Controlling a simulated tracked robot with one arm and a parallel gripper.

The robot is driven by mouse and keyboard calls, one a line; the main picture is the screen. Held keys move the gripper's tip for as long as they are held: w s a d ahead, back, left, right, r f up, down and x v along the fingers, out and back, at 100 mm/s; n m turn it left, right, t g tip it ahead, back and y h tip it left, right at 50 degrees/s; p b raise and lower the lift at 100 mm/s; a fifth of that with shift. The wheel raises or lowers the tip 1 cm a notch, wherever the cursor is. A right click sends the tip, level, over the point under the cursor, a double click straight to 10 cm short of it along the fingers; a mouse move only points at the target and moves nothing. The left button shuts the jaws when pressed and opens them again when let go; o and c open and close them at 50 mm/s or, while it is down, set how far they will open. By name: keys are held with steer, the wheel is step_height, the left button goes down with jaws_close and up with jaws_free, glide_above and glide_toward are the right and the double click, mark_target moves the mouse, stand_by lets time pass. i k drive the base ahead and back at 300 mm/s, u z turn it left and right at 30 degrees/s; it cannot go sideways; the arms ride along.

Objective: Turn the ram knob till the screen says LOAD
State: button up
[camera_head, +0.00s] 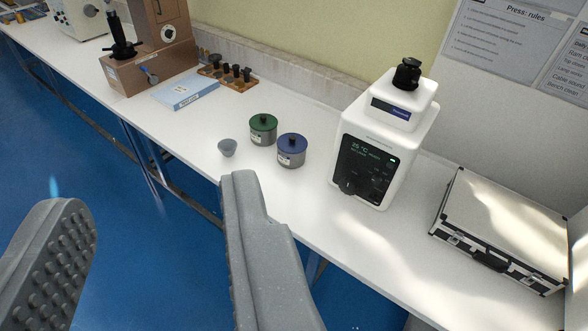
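A white press (412,112) with a dark front panel stands upright on the bench, right of centre. Its small screen (366,152) shows green text that looks like "25 °C"; the rest is too small to read. A black knob (407,74) sits on top of the press, and another black knob (350,186) is at the lower left of the front panel. I cannot tell from labels which is the ram knob. My gripper (157,192) is open and empty, its grey fingers wide apart at lower left, away from both knobs.
A green-lidded pot (263,130), a blue-lidded pot (291,150) and a small grey cup (227,148) stand left of the press. A silver case (505,225) lies to its right. A brown tester (150,60) and blue-white box (185,90) are further left.

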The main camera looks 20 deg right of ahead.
mark_target(347, 186)
steer(key=u, duration=0.05)
steer(key=i, duration=1.2)
steer(key=z, duration=0.6)
